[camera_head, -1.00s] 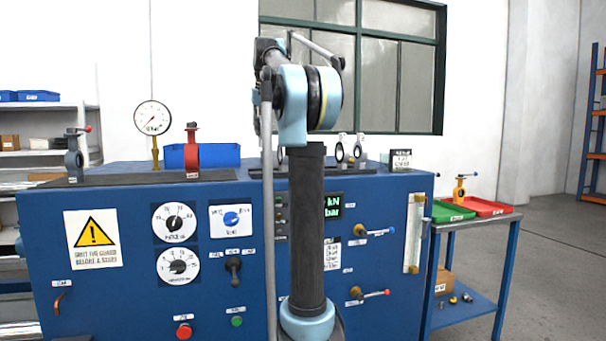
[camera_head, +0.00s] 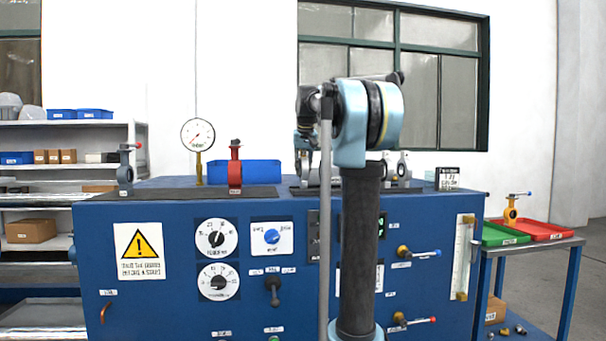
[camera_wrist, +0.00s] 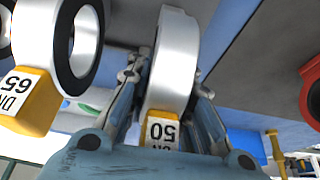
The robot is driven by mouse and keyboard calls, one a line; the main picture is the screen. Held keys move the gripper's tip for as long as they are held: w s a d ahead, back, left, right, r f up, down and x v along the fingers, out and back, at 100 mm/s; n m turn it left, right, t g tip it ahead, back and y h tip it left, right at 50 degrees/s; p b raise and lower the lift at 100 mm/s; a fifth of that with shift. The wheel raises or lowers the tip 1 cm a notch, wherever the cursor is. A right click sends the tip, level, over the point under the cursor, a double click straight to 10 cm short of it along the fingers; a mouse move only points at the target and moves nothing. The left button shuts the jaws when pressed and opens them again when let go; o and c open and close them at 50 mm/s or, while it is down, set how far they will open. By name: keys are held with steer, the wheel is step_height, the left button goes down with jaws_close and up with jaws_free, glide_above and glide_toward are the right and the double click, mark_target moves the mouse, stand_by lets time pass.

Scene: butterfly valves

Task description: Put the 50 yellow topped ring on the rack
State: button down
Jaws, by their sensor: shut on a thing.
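In the wrist view the ring labelled 50 (camera_wrist: 176,62) is a thick silver ring with a yellow block (camera_wrist: 162,117) bearing the label. My gripper (camera_wrist: 168,95) is shut on it, one finger on each side near the yellow block. Whether the ring touches the dark surface beyond it, I cannot tell. A ring labelled DN 65 (camera_wrist: 94,45), also with a yellow block, is at the left, apart from my gripper. In the head view my arm covers the middle of the bench and hides my gripper's hold. The rack (camera_head: 290,191) appears as a dark strip on the bench, partly behind my arm.
A pale ring (camera_head: 402,170) stands right of my arm. Green (camera_head: 500,235) and red (camera_head: 545,230) trays are on the side table.

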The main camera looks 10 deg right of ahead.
mark_target(304, 151)
steer(key=shift+f, duration=0.45)
steer(key=c, duration=1.4)
jaws_free()
steer(key=v, duration=1.2)
steer(key=shift+s, duration=0.1)
